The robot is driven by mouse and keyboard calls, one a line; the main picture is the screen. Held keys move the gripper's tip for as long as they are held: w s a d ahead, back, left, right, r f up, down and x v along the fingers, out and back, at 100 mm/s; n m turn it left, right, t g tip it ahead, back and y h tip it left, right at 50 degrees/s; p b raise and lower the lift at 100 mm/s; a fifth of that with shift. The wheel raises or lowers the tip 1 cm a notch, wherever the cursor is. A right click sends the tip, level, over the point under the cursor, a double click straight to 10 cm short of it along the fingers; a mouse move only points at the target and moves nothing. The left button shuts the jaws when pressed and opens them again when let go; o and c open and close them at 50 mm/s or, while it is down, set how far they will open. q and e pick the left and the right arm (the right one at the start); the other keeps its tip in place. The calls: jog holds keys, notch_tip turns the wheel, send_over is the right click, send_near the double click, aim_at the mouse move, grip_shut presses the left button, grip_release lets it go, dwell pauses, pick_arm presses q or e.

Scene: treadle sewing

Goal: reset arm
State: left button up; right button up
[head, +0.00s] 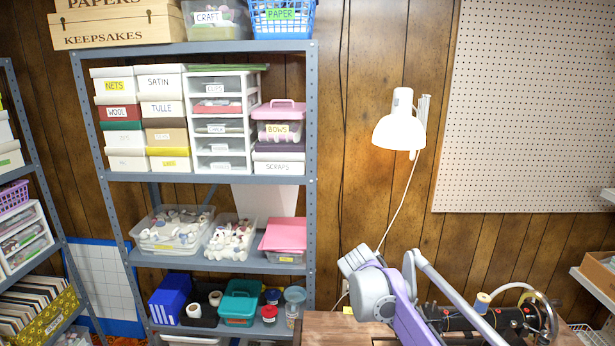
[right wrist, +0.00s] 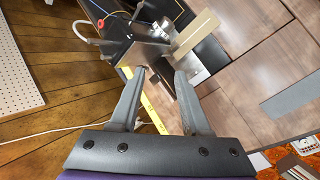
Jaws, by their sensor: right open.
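In the head view a purple and grey arm of mine rises at the lower right, in front of the wooden sewing table (head: 330,328). The black sewing machine (head: 510,322) stands behind and right of that arm, partly hidden by it. No gripper shows in the head view, and my left gripper is out of sight.
A metal shelf (head: 312,225) with labelled boxes and bins stands left of the table. A lit white lamp (head: 400,128) hangs above the table, and a pegboard (head: 530,110) covers the right wall. In the right wrist view, a yellow measuring strip (right wrist: 153,115) lies near the fingers.

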jog(key=s+a+r+m+t+y+p, duration=0.1)
jog(key=s+r+m+y+p, duration=0.1)
jog(key=s, duration=0.6)
jog(key=s+a+r+m+t+y+p, duration=0.1)
jog(key=s+p, duration=0.2)
jog(key=s, duration=0.5)
jog(key=s+a+f+m+t+y+p, duration=0.1)
jog(key=s+f+m, duration=0.1)
jog(key=s, duration=0.5)
jog(key=s+a+f+m+y+p, duration=0.2)
jog(key=s, duration=0.5)
jog(key=shift+s+a+t, duration=0.15)
jog(key=shift+s+t, duration=0.2)
jog(key=shift+t, duration=0.05)
